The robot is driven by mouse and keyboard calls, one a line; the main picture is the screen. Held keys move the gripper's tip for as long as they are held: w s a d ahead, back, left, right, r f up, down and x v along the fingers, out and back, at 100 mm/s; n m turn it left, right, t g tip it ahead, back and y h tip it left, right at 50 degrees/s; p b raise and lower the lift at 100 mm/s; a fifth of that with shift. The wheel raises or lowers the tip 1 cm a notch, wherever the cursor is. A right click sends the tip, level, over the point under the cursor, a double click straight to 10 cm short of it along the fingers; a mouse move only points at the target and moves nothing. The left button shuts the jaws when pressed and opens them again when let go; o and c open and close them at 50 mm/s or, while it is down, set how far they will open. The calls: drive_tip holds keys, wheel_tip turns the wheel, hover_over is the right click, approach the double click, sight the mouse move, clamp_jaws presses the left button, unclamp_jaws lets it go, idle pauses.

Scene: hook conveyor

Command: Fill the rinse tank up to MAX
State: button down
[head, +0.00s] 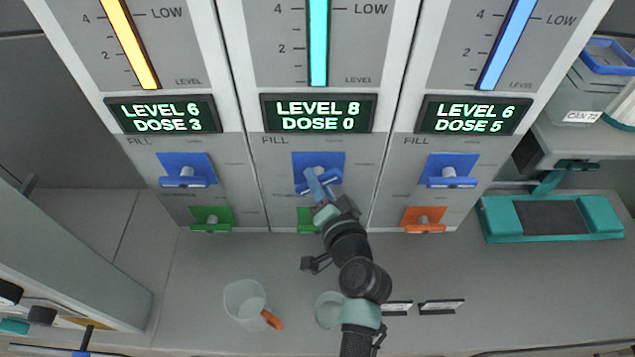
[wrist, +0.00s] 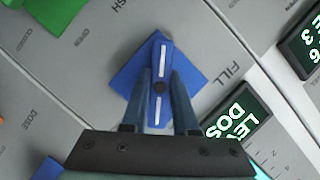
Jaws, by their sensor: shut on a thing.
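Three grey tank panels stand side by side, each with a level bar, a display, a blue FILL valve and a lower coloured valve. The middle display (head: 318,113) reads LEVEL 8, DOSE 0, under a cyan bar (head: 318,45). My gripper (head: 316,184) is shut on the middle blue FILL handle (head: 335,177). The wrist view shows this handle (wrist: 158,50) between the two fingers (wrist: 160,95). The left display (head: 162,114) reads LEVEL 6, DOSE 3; the right display (head: 474,115) reads LEVEL 6, DOSE 5. Tank names and MAX marks are out of view.
My arm covers part of the middle green valve (head: 305,219). The left green valve (head: 211,219) and right orange valve (head: 424,219) are clear. A jug with an orange handle (head: 247,303) and a clear cup (head: 329,309) stand on the counter. A teal-framed tray (head: 500,220) lies right.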

drive_tip(key=m+b, duration=0.1)
drive_tip(key=b, duration=0.1)
drive_tip(key=m+t+y+b, duration=0.1)
drive_tip(key=b, duration=0.1)
drive_tip(key=shift+f+m, duration=0.25)
drive_tip(key=shift+m, duration=0.05)
drive_tip(key=m+t+y+b, duration=0.1)
drive_tip(key=m+b, duration=0.2)
drive_tip(key=shift+r+b, duration=0.2)
drive_tip(key=shift+b, duration=0.2)
drive_tip(key=shift+r, duration=0.1)
drive_tip(key=c, duration=0.7)
unclamp_jaws()
drive_tip(key=shift+s, duration=0.1)
drive_tip(key=b+v, duration=0.3)
drive_tip(key=v, duration=1)
